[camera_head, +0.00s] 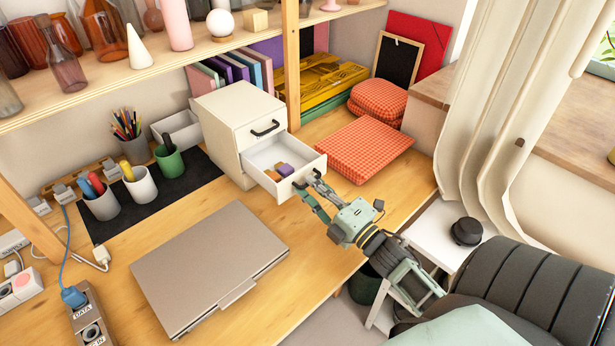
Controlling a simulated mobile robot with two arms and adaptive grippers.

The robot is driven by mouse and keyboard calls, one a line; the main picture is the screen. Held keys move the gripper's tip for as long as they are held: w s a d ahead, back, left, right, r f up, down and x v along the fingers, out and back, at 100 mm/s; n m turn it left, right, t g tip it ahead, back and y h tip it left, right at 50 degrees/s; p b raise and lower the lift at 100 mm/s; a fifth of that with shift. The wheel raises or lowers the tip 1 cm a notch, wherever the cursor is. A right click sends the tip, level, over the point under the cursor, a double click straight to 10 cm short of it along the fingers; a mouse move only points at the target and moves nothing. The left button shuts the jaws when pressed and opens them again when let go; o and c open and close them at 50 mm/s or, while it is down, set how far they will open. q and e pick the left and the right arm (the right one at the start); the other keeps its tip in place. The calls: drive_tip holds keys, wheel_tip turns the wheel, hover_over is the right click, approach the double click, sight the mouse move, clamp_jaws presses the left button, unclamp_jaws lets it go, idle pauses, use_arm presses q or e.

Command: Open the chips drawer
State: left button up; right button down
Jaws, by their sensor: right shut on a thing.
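A white two-drawer cabinet (217,113) stands on the wooden desk below the shelf. Its upper drawer is closed, with a dark handle (265,128) on the front. Its lower drawer (309,169) is pulled out, and small orange and purple pieces (283,170) lie inside. I see no label that says which drawer is the chips drawer. My right gripper (309,183) is at the front of the lower drawer, shut on its handle, which the fingers partly hide. My left gripper is not in view.
A closed laptop (210,266) lies at the front left of the drawer. Red checked cushions (364,149) lie to the right. Cups (139,184) stand on a dark mat at left. A shelf (160,65) with vases hangs above. Bare desk lies between laptop and drawer.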

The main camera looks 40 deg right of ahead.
idle(0.3)
drive_tip(key=c, duration=2)
unclamp_jaws()
drive_tip(key=shift+s+r, duration=0.15)
drive_tip(key=shift+s, duration=0.15)
drive_tip(key=shift+o, duration=0.4)
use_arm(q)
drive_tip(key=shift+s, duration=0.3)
use_arm(e)
drive_tip(key=s+d+f, duration=0.1)
drive_tip(key=s+f, duration=0.1)
drive_tip(key=s, duration=0.9)
drive_tip(key=shift+s, duration=0.4)
drive_tip(key=shift+f, duration=0.15)
